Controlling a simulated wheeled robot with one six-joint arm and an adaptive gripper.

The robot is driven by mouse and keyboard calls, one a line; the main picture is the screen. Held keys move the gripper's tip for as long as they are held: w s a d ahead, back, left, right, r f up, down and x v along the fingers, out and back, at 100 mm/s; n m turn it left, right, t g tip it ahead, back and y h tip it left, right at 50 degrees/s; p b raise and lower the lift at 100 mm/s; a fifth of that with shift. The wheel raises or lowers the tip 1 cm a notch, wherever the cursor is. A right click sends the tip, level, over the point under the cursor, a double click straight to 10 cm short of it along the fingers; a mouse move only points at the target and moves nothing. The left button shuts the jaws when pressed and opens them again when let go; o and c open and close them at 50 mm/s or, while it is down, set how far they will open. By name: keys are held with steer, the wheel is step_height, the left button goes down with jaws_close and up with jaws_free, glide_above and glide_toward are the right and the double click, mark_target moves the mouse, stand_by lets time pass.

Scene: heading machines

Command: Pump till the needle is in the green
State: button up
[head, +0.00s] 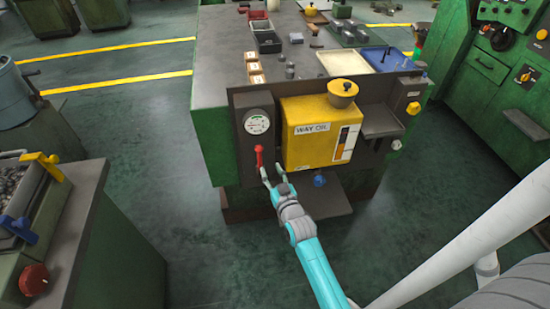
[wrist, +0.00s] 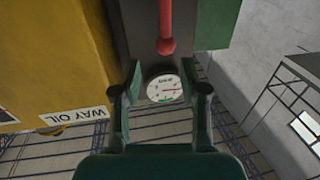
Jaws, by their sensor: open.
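The pump's red lever (head: 259,156) hangs on a dark panel below a round white gauge (head: 257,122), left of the yellow WAY OIL tank (head: 308,135). My gripper (head: 272,174) is open just below the lever's lower end, its fingers apart. In the wrist view, the lever (wrist: 167,30) shows at the top centre, beyond my open fingers (wrist: 164,78), with nothing between the fingertips. The gauge (wrist: 163,89) shows between the fingers. Its thin red needle seems to point right, and a green arc lies at the dial's bottom, apart from the needle.
The bench top (head: 222,75) behind the tank carries trays and small parts. A dark shelf (head: 335,198) sticks out low, right of my gripper. A blue knob (head: 320,181) sits under the tank. Another bench (head: 75,240) stands at left, with open floor between.

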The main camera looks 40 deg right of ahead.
mark_target(260, 153)
steer(key=x, duration=1)
steer(key=shift+w+a, duration=0.25)
steer(key=shift+w, duration=0.25)
jaws_close()
